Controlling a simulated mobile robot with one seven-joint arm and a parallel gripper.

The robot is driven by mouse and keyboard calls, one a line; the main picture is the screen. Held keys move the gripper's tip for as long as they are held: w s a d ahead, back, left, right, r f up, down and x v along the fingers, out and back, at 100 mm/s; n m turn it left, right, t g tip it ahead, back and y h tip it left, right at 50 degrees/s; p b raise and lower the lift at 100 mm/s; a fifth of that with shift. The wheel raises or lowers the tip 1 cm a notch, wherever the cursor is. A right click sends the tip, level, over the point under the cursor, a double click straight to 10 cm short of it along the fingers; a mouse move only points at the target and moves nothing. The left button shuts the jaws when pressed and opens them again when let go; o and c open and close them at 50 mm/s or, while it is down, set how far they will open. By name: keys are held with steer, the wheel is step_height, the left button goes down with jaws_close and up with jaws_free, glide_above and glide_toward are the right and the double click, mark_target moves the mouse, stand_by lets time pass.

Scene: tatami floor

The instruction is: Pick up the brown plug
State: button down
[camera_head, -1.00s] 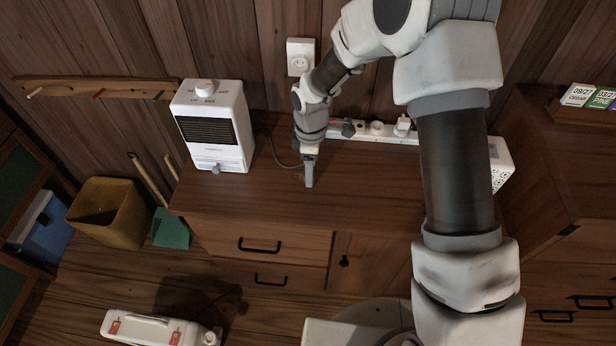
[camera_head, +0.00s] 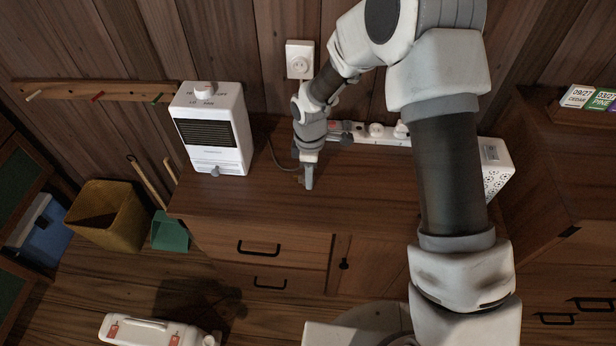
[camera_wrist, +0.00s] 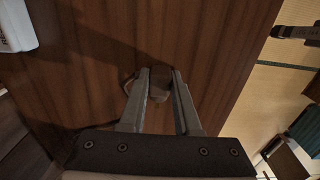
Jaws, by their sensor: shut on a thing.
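The brown plug (camera_wrist: 159,84) sits between the two fingertips of my gripper (camera_wrist: 160,86) in the wrist view, and the fingers are shut on it. A bit of its cord (camera_wrist: 127,84) curls out at the left of the fingers. In the head view my gripper (camera_head: 309,181) points down just over the cabinet top, right of the heater. The plug is mostly hidden by the fingers there. The cord (camera_head: 273,157) runs from behind the heater toward the gripper. I cannot tell whether the plug still touches the wood.
A white heater (camera_head: 211,128) stands left on the wooden cabinet (camera_head: 375,200). A white power strip (camera_head: 378,132) lies along the back, partly behind my arm. A wall outlet (camera_head: 300,60) is above it. A white box (camera_head: 496,166) stands at the right end. The cabinet's front is clear.

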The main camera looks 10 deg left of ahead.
steer(key=shift+r, duration=0.6)
step_height(320, 180, up, 3)
steer(key=shift+f+p, duration=0.15)
steer(key=shift+p, duration=0.3)
steer(key=s+d+r+p, duration=0.2)
steer(key=s+d+r, duration=0.3)
steer(key=d, duration=0.5)
step_height(320, 180, up, 2)
steer(key=shift+s+d+r, duration=0.1)
steer(key=shift+s+d, duration=0.05)
steer(key=shift+s, duration=0.1)
